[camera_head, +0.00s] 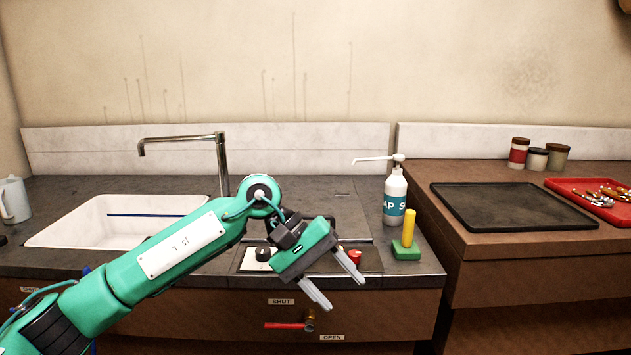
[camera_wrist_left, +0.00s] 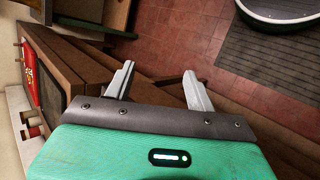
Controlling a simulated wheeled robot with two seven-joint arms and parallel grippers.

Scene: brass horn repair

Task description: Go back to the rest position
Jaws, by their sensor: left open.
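My left gripper (camera_head: 338,290) is open and empty. Its arm comes in from the left, and the fingers hang in front of the counter's front edge, above a red valve handle (camera_head: 290,325) between the SHUT and OPEN labels. In the left wrist view the two fingers (camera_wrist_left: 160,88) are spread apart with nothing between them, and brown cabinet fronts and a red tiled floor show beyond. My right gripper is in neither view.
The counter holds a white sink (camera_head: 70,236) with a tap (camera_head: 221,165), a soap bottle (camera_head: 395,196), a green block with a yellow handle (camera_head: 406,250) and a red knob (camera_head: 355,257). On the right are a dark tray (camera_head: 510,225) and a red tray (camera_head: 560,184). A round tub (camera_wrist_left: 285,14) stands on a floor mat.

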